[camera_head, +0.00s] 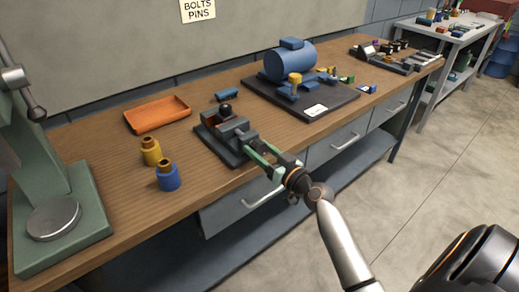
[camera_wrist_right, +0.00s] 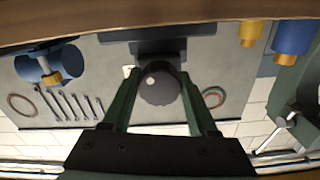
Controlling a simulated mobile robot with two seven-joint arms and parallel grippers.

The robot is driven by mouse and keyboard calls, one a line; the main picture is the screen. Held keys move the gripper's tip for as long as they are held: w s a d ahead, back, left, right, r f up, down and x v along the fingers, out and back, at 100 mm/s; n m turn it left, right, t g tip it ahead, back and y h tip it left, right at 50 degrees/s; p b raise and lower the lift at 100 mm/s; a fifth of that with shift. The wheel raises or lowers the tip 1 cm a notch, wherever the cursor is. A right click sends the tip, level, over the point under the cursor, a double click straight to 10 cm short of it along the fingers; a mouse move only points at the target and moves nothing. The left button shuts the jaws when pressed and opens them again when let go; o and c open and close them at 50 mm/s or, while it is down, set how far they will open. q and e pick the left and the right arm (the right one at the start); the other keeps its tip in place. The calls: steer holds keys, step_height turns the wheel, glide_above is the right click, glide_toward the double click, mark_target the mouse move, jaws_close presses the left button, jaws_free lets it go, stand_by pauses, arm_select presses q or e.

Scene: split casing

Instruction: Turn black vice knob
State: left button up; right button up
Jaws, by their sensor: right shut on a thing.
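The grey vice (camera_head: 222,141) stands near the front edge of the wooden bench in the head view. My right gripper (camera_head: 254,150) reaches in from the front right, with its green fingers at the vice's front end. In the right wrist view, the right gripper (camera_wrist_right: 159,80) is shut on the round black knob (camera_wrist_right: 158,88), with one finger on each side of it. A dark part of the vice (camera_wrist_right: 150,47) shows behind the knob. In the head view my fingers largely hide the knob. My left gripper is not in view.
Yellow (camera_head: 151,152) and blue (camera_head: 167,177) bottle-like parts stand left of the vice. An orange tray (camera_head: 157,114) lies behind them. A blue motor (camera_head: 290,62) on a dark plate is to the right. A green press (camera_head: 60,200) stands at far left.

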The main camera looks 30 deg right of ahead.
steer(key=shift+m, duration=0.6)
steer(key=shift+c, duration=0.3)
steer(key=shift+m, duration=1.2)
steer(key=o, duration=1.4)
steer(key=shift+c, duration=0.2)
